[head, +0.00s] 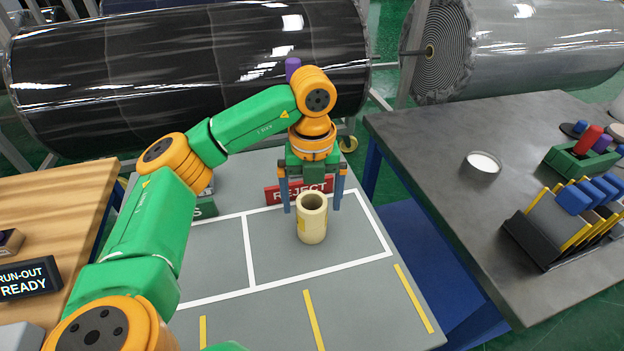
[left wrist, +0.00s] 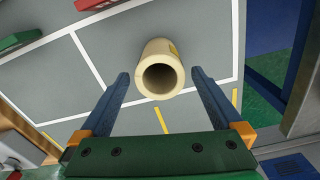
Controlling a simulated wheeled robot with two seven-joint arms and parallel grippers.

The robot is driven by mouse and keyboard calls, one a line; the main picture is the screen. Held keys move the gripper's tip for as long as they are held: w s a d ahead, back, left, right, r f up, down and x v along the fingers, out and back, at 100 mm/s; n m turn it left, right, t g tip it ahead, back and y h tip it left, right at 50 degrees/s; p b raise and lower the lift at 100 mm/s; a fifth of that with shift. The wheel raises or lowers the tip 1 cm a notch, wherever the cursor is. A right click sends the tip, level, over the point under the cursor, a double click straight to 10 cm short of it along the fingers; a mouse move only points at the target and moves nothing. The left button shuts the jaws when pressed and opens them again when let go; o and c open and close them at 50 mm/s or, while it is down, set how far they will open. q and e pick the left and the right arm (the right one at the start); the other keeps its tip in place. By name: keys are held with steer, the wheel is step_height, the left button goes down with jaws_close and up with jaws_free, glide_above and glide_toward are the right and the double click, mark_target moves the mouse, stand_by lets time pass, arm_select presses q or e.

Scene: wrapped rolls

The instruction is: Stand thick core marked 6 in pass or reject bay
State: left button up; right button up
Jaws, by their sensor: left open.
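A cream, thick-walled core (head: 311,222) stands upright in the bay in front of the red REJECT sign (head: 299,191), inside the white lines. A yellow mark shows on its side, but I cannot read a number. My left gripper (head: 313,210) is open, with its blue fingers on either side above and behind the core. In the left wrist view the core (left wrist: 161,70) lies beyond and between the open fingers (left wrist: 158,80), apart from both. The other bay (head: 205,262) to the left is empty where it shows; my arm hides part of it and its green sign (head: 204,208). My right gripper is not in view.
A dark table (head: 440,150) on the right holds a white round dish (head: 482,165), a green holder (head: 580,160) and a rack (head: 565,225). A wooden bench (head: 60,215) with a RUN-OUT READY sign (head: 24,280) stands left. Large wrapped rolls (head: 190,65) lie behind.

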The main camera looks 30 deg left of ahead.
arm_select(q)
step_height(320, 180, up, 9)
steer(key=p, duration=0.3)
steer(key=shift+r, duration=0.2)
